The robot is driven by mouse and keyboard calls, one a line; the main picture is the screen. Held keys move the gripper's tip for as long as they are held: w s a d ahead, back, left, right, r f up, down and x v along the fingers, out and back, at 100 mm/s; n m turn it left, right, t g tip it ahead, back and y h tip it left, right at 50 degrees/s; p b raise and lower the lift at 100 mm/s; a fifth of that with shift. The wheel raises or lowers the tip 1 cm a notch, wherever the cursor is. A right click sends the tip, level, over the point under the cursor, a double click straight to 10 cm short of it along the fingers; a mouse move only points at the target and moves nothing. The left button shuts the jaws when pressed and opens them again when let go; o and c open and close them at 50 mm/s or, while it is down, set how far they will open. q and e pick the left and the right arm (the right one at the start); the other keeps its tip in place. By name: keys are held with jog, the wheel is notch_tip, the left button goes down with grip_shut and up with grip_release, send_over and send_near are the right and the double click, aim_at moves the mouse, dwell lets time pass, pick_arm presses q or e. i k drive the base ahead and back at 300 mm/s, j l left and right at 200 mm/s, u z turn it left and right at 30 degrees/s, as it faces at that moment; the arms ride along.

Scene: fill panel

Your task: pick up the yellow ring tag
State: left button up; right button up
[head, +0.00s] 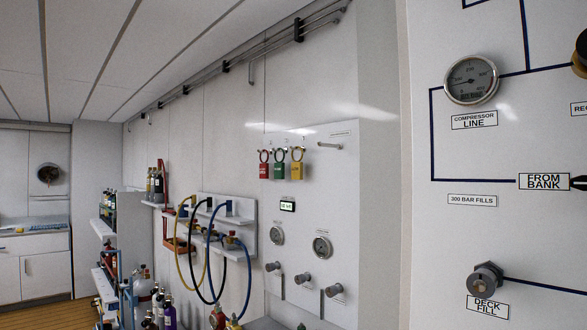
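A yellow ring tag (297,171) hangs on the white wall panel in the middle of the head view.
A panel with a compressor line gauge (471,80) and a deck fill knob (485,279) stands close on the right. Below the tags are gauges (322,246) and knobs. Hoses (205,250) hang from a shelf at left, above several cylinders (143,295).

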aim_at(296, 167)
jog(key=i+j+z, duration=0.15)
jog(key=i+j, duration=0.2)
jog(key=i+j+z, duration=0.15)
jog(key=i+j, duration=0.15)
jog(key=j, duration=0.15)
jog(key=i+j+z, duration=0.15)
jog(key=j, duration=0.3)
jog(key=i, duration=0.1)
